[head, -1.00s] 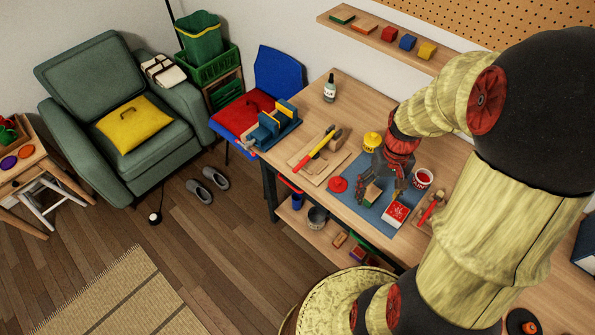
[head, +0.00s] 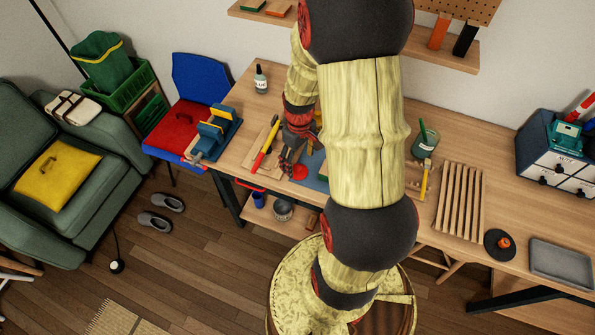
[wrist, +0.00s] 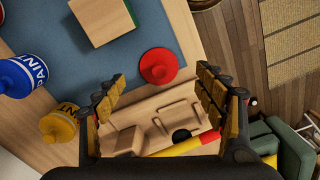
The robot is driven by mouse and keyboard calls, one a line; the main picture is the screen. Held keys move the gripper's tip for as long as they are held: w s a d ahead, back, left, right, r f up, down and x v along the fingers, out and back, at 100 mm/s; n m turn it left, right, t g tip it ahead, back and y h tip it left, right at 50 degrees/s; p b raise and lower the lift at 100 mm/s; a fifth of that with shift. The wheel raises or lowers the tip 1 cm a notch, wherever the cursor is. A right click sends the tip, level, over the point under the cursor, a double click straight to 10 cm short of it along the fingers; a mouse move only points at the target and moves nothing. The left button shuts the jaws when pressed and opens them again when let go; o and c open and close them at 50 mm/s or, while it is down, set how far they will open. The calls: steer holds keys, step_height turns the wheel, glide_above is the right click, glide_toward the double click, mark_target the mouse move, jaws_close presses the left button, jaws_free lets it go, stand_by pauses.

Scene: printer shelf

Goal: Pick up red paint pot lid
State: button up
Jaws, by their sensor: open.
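The red paint pot lid (wrist: 159,66) is a round disc with a raised knob, lying on the blue mat near its edge in the wrist view. It also shows in the head view (head: 299,172), just by my gripper (head: 290,153). In the wrist view my gripper (wrist: 160,76) is open and empty, with one finger on each side of the lid in the picture. The lid appears apart from both fingers; the exact height above it is hard to tell. My arm hides much of the mat in the head view.
A blue paint pot (wrist: 22,76) and a yellow paint pot (wrist: 60,122) stand left in the wrist view. A wooden block (wrist: 101,20) lies on the mat. The table edge is near the lid.

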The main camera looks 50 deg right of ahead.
mark_target(299, 168)
steer(key=f, duration=0.1)
steer(key=f+b, duration=0.1)
steer(key=f, duration=0.3)
steer(key=shift+w, duration=0.25)
steer(key=shift+d, duration=0.1)
steer(key=shift+c, duration=0.2)
steer(key=c, duration=0.7)
steer(key=shift+s, duration=0.1)
steer(key=shift+c, duration=0.8)
